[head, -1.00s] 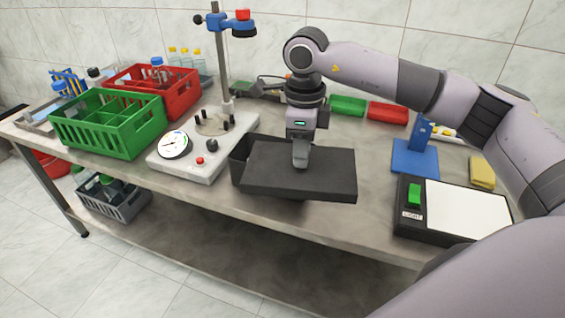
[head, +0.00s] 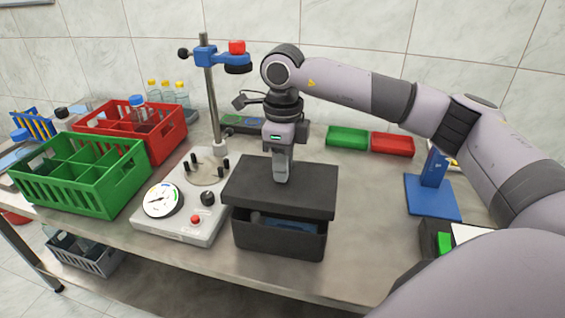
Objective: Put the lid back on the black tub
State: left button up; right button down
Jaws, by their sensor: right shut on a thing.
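The black tub (head: 278,243) stands on the table near its front edge, right of the gauge device. Something blue shows inside it through the gap under the lid. The flat black lid (head: 309,199) is above the tub, shifted toward the back and slightly left, and hides most of the opening. My right gripper (head: 281,178) points down and is shut on the lid at its top. From this angle I cannot tell whether the lid touches the tub's rim. My left gripper is not in view.
The gauge device (head: 186,229) with its clamp stand (head: 211,95) is close on the left. Green (head: 60,190) and red (head: 172,145) crates stand further left. Small green (head: 347,137) and red (head: 393,144) trays lie behind; a blue stand (head: 432,197) is to the right.

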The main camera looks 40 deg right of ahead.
aim_at(283, 187)
jog(key=shift+w+f, duration=0.1)
jog(key=shift+w, duration=0.05)
jog(key=shift+f, duration=0.15)
jog(key=shift+f+b, duration=0.9)
jog(key=shift+f, duration=0.05)
jog(key=shift+f+b, duration=0.55)
jog(key=shift+f, duration=0.25)
jog(key=shift+f, duration=0.4)
jog(key=shift+f+b, duration=0.7)
jog(key=shift+f+b, duration=0.3)
jog(key=shift+f, duration=0.2)
dwell(0.6)
